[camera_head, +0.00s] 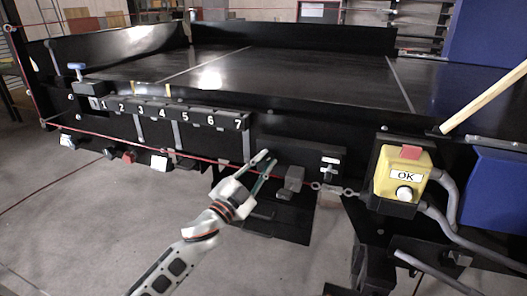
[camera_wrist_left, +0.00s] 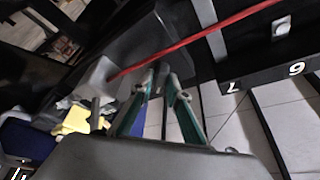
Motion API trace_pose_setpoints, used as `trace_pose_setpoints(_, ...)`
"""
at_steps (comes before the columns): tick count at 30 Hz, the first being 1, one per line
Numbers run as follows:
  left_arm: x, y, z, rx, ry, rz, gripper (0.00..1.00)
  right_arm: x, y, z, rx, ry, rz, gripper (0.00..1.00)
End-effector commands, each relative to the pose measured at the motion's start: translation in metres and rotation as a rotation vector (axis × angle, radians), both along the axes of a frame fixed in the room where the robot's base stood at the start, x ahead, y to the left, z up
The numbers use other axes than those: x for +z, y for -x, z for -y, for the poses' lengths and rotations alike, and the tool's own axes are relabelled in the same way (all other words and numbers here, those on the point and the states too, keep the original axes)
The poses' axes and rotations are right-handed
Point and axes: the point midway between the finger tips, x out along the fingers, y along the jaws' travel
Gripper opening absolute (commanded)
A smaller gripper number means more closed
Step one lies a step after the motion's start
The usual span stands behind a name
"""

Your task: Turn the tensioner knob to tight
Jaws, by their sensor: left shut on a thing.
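My left gripper (camera_head: 268,158) is in front of the black frame's lower side, left of a grey block (camera_head: 293,179). It also shows in the left wrist view (camera_wrist_left: 166,76). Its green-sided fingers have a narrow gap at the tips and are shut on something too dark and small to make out. A red cord (camera_wrist_left: 215,30) passes close to the fingertips and behind the grey block (camera_wrist_left: 97,76). I cannot tell for certain which part is the tensioner knob. A blue T-shaped handle (camera_head: 77,69) stands at the far left end. My right gripper is not in view.
A numbered strip (camera_head: 175,112) lies left of my gripper. The black conveyor bed (camera_head: 270,75) is above. The floor (camera_head: 60,220) at lower left is clear.

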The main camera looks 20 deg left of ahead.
Motion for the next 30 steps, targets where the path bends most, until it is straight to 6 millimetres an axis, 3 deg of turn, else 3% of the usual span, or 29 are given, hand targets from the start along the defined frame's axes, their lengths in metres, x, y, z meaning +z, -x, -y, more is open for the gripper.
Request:
trace_pose_setpoints(1, 0.005, 0.000, -0.001, -0.001, -0.051, 0.000, 0.00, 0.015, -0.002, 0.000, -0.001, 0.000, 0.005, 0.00)
trace_pose_setpoints(5, 0.004, 0.000, -0.001, -0.002, -0.176, 0.005, 0.00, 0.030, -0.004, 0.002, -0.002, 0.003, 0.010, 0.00)
trace_pose_setpoints(13, 0.002, 0.000, -0.001, -0.001, -0.427, 0.016, 0.00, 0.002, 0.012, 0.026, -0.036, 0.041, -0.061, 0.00)
trace_pose_setpoints(30, 0.001, 0.000, 0.000, -0.001, -0.756, 0.026, 0.00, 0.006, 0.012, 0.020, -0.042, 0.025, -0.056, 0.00)
